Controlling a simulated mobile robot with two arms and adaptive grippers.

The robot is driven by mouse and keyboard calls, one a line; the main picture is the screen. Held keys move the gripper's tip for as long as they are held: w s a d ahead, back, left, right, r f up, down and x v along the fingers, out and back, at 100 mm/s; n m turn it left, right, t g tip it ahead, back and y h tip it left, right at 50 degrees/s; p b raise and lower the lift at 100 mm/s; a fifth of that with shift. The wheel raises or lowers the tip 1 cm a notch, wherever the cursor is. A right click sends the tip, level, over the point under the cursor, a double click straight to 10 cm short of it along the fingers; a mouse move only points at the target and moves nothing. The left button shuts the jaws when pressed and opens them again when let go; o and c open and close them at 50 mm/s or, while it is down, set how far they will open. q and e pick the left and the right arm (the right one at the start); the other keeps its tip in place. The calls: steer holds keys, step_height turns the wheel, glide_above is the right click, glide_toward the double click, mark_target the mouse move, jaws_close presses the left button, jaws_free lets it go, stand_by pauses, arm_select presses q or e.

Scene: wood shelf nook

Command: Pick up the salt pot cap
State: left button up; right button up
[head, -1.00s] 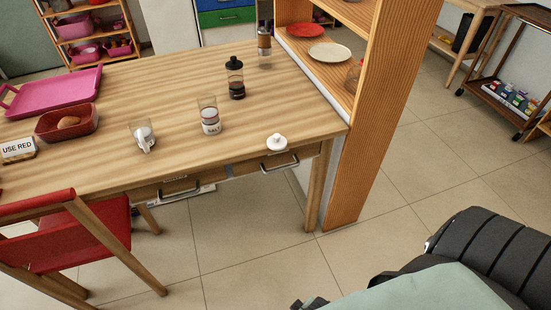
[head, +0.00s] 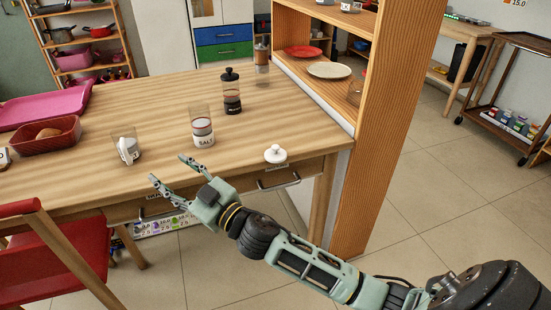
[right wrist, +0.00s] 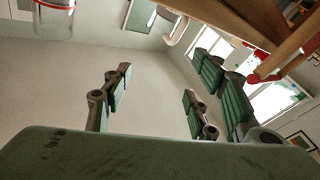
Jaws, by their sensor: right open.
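The salt pot cap (head: 275,154), white and round with a knob, lies on the wooden table (head: 100,180) near its front right edge. The salt pot (head: 203,128), clear with a white SALT label, stands upright and uncapped, back and left of the cap. My right gripper (head: 167,168) is open and empty at the table's front edge, left of the cap and apart from it. The right wrist view shows its spread fingers (right wrist: 160,90) with nothing between them; I cannot pick out the cap there. My left gripper is out of view.
A black-capped pot (head: 231,92) stands behind the salt pot. A glass cup (head: 127,147) stands to the left, close to my fingers. A wooden shelf (head: 372,190) rises at the table's right end. A red chair (head: 55,260) is at front left.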

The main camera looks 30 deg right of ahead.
steer(key=s+a+r+n+g+y, duration=0.2)
steer(key=a+r+n+g+y, duration=0.3)
steer(key=a+r+n+y, duration=0.35)
steer(key=g+h+b, duration=0.4)
steer(key=g+h, duration=0.6)
steer(key=h, duration=0.6)
glide_above(278, 150)
steer(key=s+a, duration=0.1)
steer(key=s, duration=0.1)
steer(key=x, duration=0.2)
steer(key=s+x, duration=0.1)
steer(key=shift+w+f+n, duration=0.2)
steer(key=shift+f+n, duration=0.05)
steer(key=shift+f, duration=0.25)
steer(key=shift+d+f, duration=0.25)
steer(key=shift+f, duration=0.05)
steer(key=x, duration=0.3)
steer(key=b+x, duration=0.1)
steer(key=x, duration=0.3)
steer(key=shift+s+d+f, duration=0.1)
steer(key=shift+s+d, duration=0.1)
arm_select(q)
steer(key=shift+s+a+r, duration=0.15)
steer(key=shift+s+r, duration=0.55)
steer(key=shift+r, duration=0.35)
arm_select(e)
steer(key=shift+c, duration=0.2)
